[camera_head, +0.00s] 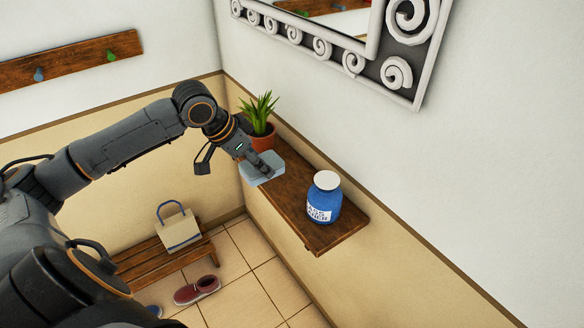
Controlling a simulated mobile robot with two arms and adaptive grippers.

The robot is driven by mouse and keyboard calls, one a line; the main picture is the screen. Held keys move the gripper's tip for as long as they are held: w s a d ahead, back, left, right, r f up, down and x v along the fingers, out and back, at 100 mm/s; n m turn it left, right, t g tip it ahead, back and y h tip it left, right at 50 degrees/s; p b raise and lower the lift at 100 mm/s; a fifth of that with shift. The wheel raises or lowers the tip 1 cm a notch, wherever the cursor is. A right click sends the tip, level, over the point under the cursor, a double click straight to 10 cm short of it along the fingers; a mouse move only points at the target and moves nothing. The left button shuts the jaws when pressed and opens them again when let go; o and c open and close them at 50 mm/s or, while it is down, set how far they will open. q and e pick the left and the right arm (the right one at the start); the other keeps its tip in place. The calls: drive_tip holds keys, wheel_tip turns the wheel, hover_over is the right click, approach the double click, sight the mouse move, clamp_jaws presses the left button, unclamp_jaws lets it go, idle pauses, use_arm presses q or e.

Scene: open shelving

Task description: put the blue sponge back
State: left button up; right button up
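The blue sponge (261,180), a pale blue block, is at the front edge of the wooden wall shelf (293,196), just before the potted plant. My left gripper (262,168) reaches in from the left, with its fingers over and against the top of the sponge. The far finger is hidden, so I cannot tell whether it grips the sponge. I also cannot tell whether the sponge rests on the shelf or is held just above it. My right gripper is not in view.
A green plant in a terracotta pot (262,138) stands close behind the gripper. A blue jar with a white lid (324,199) stands toward the shelf's near end. Bare shelf lies between jar and sponge. Below are a bench (160,262) with a bag (178,228) and a red shoe (196,290).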

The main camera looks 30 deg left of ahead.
sight(273, 151)
use_arm(q)
drive_tip(key=w, duration=0.2)
drive_tip(key=w+f+p, duration=0.1)
drive_tip(key=w, duration=0.1)
drive_tip(key=w+f+p, duration=0.1)
drive_tip(key=w, duration=0.1)
drive_tip(key=shift+w+d, duration=0.15)
drive_tip(key=w+f, duration=0.2)
drive_tip(key=w+f+p, duration=0.1)
drive_tip(key=w+f, duration=0.2)
drive_tip(key=shift+f+p, duration=0.3)
drive_tip(key=shift+f, duration=0.05)
drive_tip(key=shift+w+f, duration=0.3)
drive_tip(key=shift+f, duration=0.2)
drive_tip(key=f, duration=0.3)
drive_tip(key=shift+w+f+p, duration=0.2)
drive_tip(key=shift+f+p, duration=0.05)
drive_tip(key=shift+p, duration=0.15)
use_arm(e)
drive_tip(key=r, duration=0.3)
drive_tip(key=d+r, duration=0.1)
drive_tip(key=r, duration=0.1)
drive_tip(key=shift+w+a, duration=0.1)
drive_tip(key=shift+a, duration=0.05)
use_arm(q)
drive_tip(key=o, duration=1)
drive_tip(key=shift+f, duration=0.1)
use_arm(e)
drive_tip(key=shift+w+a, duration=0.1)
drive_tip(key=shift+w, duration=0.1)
